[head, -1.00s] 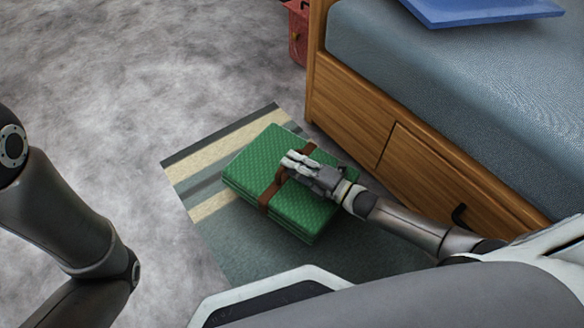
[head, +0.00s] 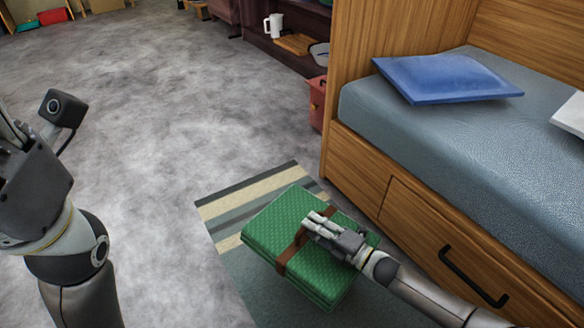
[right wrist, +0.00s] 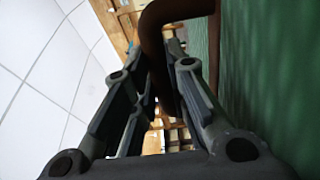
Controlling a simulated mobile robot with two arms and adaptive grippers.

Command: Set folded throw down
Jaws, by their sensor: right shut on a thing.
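The folded throw (head: 285,226) is a thick green textured bundle with a brown strap (head: 290,258) around it. It shows over the striped rug; I cannot tell whether it touches the rug. My right gripper (head: 316,224) is at the top of the throw, shut on its strap. In the right wrist view, the brown strap (right wrist: 160,40) runs up between the dark fingers, and the throw's green side (right wrist: 275,80) fills the right. My left gripper (head: 12,130) is at the left edge, partly cut off, far from the throw.
A striped rug (head: 228,207) lies on the grey floor. A wooden bed (head: 420,225) with a drawer handle and a blue pillow (head: 445,76) stands close on the right. A red box (head: 317,100) sits past the bed's end. Floor at left is clear.

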